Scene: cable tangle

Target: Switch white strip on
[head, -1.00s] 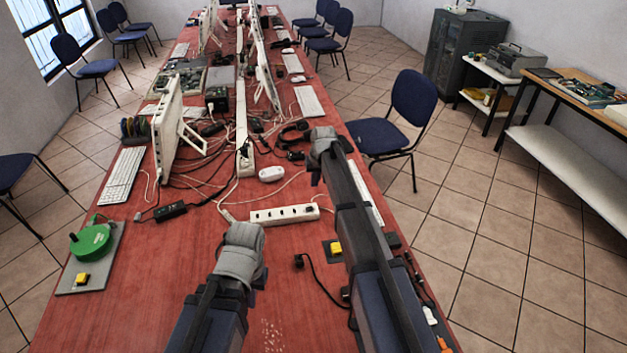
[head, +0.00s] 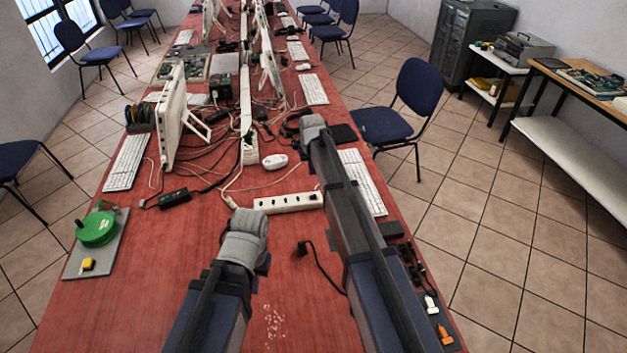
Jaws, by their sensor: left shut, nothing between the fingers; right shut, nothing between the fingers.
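A short white power strip (head: 288,203) with several dark sockets lies across the red table, just beyond my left gripper. Its right end meets the outline of my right arm, so that end may be partly hidden. I cannot tell its switch state. My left gripper (head: 246,226) is shut and empty, in front of the strip's left end; whether it touches the strip is unclear. My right gripper (head: 312,124) is shut and empty, reaching past the strip near a black headset. A long white strip (head: 246,100) with plugged cables runs along the table's middle.
A green reel (head: 96,229) and a yellow button (head: 88,264) sit on a grey plate at left. A black plug cable (head: 322,265) lies between my arms. A white mouse (head: 275,161), keyboard (head: 362,181) and tangled cables lie beyond.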

